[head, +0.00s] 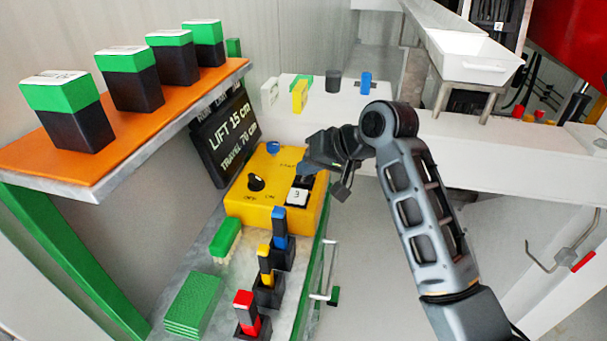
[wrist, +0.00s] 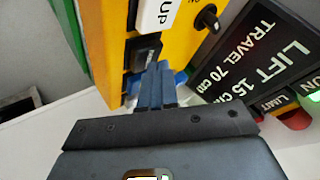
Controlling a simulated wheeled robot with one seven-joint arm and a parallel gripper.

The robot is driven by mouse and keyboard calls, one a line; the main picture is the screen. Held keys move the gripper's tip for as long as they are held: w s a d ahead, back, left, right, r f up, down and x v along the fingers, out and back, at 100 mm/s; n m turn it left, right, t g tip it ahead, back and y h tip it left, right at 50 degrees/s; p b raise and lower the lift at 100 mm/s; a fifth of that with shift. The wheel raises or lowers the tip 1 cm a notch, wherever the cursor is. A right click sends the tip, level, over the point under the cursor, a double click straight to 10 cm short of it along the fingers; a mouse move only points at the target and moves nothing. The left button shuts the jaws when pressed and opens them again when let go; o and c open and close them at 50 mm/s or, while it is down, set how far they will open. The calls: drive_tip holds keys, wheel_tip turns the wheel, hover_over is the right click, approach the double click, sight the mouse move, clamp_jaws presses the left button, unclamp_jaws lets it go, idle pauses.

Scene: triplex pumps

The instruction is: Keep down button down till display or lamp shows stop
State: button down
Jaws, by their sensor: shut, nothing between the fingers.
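The yellow control box (head: 250,205) stands on the bench. In the wrist view its face carries a white UP button (wrist: 158,14) and a dark button (wrist: 146,52) beside it, partly covered by my fingertips. The dark button's label is hidden. My gripper (wrist: 155,78) is shut and empty, its blue fingertips at or very near the dark button; I cannot tell if it is pressed. In the head view my gripper (head: 305,178) hides that button. The black display (head: 225,135) reads LIFT 15 cm, TRAVEL 70 cm. A red lamp (wrist: 294,118) sits by a LIMIT label, partly cut off.
A black knob (head: 256,183) is on the box. An orange shelf (head: 120,145) with several green-black blocks overhangs at left. A green brush (head: 226,238) and colored switches in black holders (head: 268,290) stand in front. A white tray (head: 470,58) is at upper right.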

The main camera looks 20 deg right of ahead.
sight(308, 179)
drive_tip(key=shift+r+p, duration=0.5)
drive_tip(key=shift+r, duration=0.15)
wheel_tip(308, 179, up, 3)
drive_tip(key=p, duration=0.2)
drive_tip(key=shift+f+p, duration=0.2)
drive_tip(key=shift+p, duration=0.1)
drive_tip(key=shift+r+p, duration=0.6)
drive_tip(key=shift+r, duration=0.6)
